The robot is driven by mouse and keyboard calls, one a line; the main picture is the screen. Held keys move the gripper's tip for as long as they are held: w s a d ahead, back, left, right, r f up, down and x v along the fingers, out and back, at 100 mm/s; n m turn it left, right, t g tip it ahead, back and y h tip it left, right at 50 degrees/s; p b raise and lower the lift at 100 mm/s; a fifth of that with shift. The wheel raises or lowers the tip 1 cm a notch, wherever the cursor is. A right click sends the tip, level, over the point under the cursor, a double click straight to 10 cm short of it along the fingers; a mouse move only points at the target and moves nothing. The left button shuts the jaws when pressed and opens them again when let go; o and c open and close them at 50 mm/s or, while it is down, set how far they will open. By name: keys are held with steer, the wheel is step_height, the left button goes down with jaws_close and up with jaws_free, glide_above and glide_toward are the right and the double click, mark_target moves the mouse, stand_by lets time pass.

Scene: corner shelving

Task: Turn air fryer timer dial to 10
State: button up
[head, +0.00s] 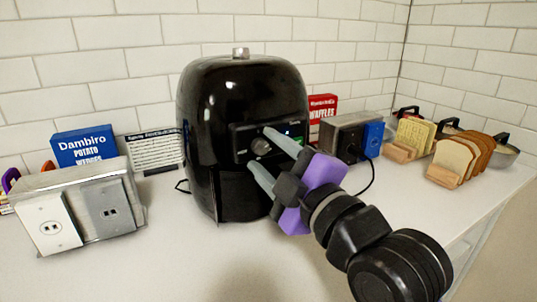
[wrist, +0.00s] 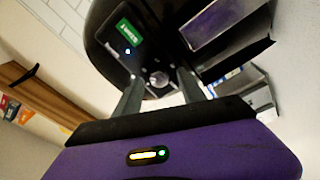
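The black air fryer (head: 205,120) stands upright at the middle of the counter, and it also shows in the wrist view (wrist: 100,22). Its round grey timer dial (head: 261,146) is on the front panel, below and left of a small green-lit display (head: 290,131). In the wrist view the dial (wrist: 159,79) shows between my two fingers. My gripper (head: 257,150) is open, with its grey fingertips at the front panel, one above and one below the dial. I cannot tell whether the fingers touch the dial. The dial's number marks are too small to read.
A metal outlet box (head: 115,205) stands at the left, with a blue potato wedges box (head: 84,147) behind it. At the right are another outlet box with a blue plate (head: 372,139), a red waffles box (head: 323,106) and bread slices (head: 455,160) in a rack. The front counter is clear.

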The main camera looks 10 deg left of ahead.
steer(key=r+v, duration=0.1)
steer(key=v, duration=0.6)
steer(key=shift+s+d+f, duration=0.3)
steer(key=shift+f, duration=0.2)
